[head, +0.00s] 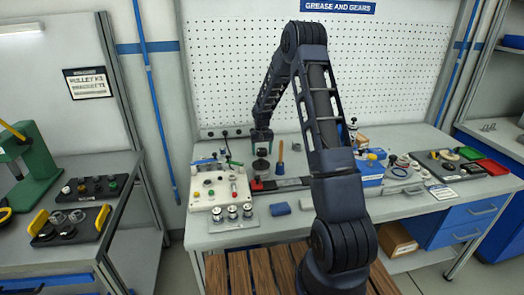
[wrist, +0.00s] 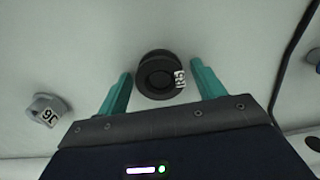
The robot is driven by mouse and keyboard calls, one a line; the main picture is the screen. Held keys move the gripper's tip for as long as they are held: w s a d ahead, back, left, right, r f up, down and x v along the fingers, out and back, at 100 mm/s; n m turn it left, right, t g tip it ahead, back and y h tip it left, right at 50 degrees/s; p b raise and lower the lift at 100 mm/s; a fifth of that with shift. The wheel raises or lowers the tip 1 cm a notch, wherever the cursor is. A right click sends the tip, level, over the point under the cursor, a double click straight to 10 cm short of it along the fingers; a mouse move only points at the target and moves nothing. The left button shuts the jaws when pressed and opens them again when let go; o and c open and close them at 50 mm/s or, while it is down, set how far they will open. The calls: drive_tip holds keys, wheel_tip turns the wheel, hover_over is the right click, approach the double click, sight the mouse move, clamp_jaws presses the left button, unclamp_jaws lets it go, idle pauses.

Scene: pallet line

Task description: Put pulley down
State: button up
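A round black pulley (wrist: 156,76) with a white tag reading R5 sits on a pale surface in the wrist view. My gripper (wrist: 160,68) is open, with one green finger on each side of the pulley and a small gap showing on both sides. In the head view my gripper (head: 262,136) points down over the back of the workbench (head: 330,222). A dark round piece (head: 260,165) shows just under it there. The height of the fingers above the surface is hard to tell.
A grey tagged part (wrist: 46,108) lies left in the wrist view. A pale control box (head: 218,188) stands left of the gripper in the head view, with a wooden-handled tool (head: 281,152) to its right. Blue bins (head: 370,172) and a pegboard (head: 235,75) are nearby.

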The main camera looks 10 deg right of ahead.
sight(262, 151)
wheel_tip(262, 151, up, 12)
drive_tip(key=s+d+r+t, duration=0.1)
drive_tip(key=s+d+r, duration=0.1)
drive_tip(key=s+r, duration=0.75)
drive_tip(key=s+d+r+t, duration=0.1)
drive_tip(key=s+d+r, duration=0.1)
drive_tip(key=s+r, duration=1)
drive_tip(key=s+d+t, duration=0.2)
drive_tip(key=s+d, duration=0.1)
drive_tip(key=s, duration=2.3)
drive_tip(key=shift+f+t, duration=0.2)
drive_tip(key=shift+t, duration=0.1)
drive_tip(key=shift+s, duration=0.1)
